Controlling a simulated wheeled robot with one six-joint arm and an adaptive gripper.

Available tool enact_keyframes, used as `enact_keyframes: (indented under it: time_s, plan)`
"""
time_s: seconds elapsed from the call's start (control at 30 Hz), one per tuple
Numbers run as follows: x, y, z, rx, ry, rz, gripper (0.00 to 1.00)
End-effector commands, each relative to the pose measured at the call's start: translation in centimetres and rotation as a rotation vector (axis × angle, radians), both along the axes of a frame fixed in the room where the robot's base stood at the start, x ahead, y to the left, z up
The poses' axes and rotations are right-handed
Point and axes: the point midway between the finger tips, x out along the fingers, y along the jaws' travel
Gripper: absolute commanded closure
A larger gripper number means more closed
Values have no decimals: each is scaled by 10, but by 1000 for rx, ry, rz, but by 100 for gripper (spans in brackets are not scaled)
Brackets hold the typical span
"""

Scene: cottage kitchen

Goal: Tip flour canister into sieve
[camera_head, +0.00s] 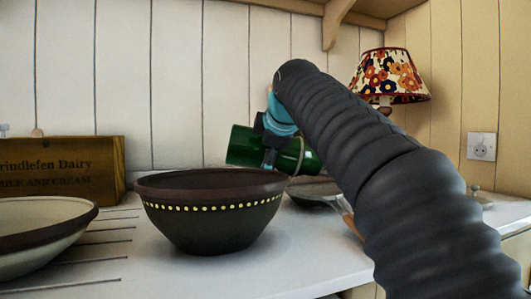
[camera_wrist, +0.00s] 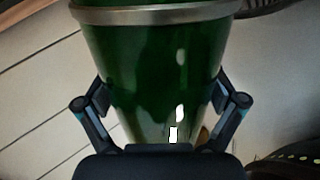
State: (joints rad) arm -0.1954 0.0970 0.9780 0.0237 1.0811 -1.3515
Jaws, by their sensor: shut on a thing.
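The green flour canister (camera_head: 241,146) lies tilted on its side, roughly level, above the counter behind the dark bowl. My gripper (camera_head: 270,157) is shut on its side. In the wrist view the canister (camera_wrist: 150,60) fills the middle, with a metal band across its top, between the two fingers of my gripper (camera_wrist: 162,95). What appears to be the sieve (camera_head: 318,198) is low on the counter, right of the bowl and partly hidden by my arm. A dark mesh-like patch shows at the upper right of the wrist view. I see no flour falling.
A dark bowl (camera_head: 215,218) with yellow dots stands in front of the canister. A wide pale bowl (camera_head: 38,232) and a wooden dairy crate (camera_head: 70,166) are at the left. A flowered lamp (camera_head: 390,77) stands at the back right. The white counter (camera_head: 130,272) is clear in front.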

Motion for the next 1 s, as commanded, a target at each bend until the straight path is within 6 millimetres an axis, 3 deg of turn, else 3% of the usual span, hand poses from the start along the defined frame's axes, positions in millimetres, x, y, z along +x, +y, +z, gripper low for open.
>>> enact_keyframes:
  time_s: [1.0]
  plan:
    - [0, -9, 18, 135, 7, -1, 76]
